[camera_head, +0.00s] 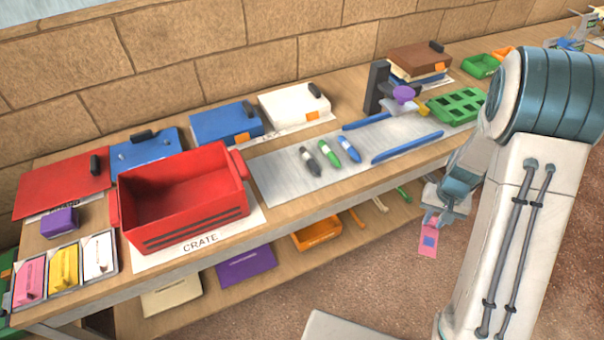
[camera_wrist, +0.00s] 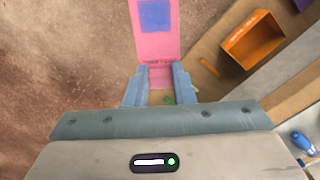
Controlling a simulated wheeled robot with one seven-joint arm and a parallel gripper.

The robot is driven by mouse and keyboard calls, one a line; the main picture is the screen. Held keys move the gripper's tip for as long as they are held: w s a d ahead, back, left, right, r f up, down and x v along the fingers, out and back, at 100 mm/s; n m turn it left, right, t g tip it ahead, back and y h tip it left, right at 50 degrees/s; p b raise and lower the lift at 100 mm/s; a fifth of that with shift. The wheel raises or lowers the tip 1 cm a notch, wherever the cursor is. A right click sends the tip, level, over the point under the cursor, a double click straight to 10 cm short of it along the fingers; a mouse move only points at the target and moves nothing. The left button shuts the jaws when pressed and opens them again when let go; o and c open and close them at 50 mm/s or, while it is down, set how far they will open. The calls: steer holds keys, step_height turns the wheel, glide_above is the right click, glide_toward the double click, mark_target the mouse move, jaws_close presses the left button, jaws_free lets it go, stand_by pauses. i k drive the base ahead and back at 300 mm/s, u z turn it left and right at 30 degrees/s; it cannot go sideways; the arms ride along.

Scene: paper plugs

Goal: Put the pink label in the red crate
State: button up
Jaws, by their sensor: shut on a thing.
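The pink label (camera_head: 428,238) is a flat pink piece with a blue-violet square. My gripper (camera_head: 440,216) is shut on one end of it, and the label hangs down in front of the table, over the floor. In the wrist view the label (camera_wrist: 154,32) sticks out from between the two blue fingers of my gripper (camera_wrist: 158,85). The red crate (camera_head: 190,212) stands on the table at the left in the head view, on a white sheet marked CRATE. Its open top faces up and it looks empty. My gripper is well to the right of it.
The table (camera_head: 285,215) holds a grey mat (camera_head: 280,178) with several markers, a green tray (camera_head: 458,105), and binders along the brick wall. Below, a lower shelf carries an orange bin (camera_head: 316,233), also in the wrist view (camera_wrist: 253,40). The floor around my gripper is clear.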

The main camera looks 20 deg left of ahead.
mark_target(190, 206)
steer(key=z, duration=1.5)
steer(key=k, duration=1.7)
steer(key=u, duration=1)
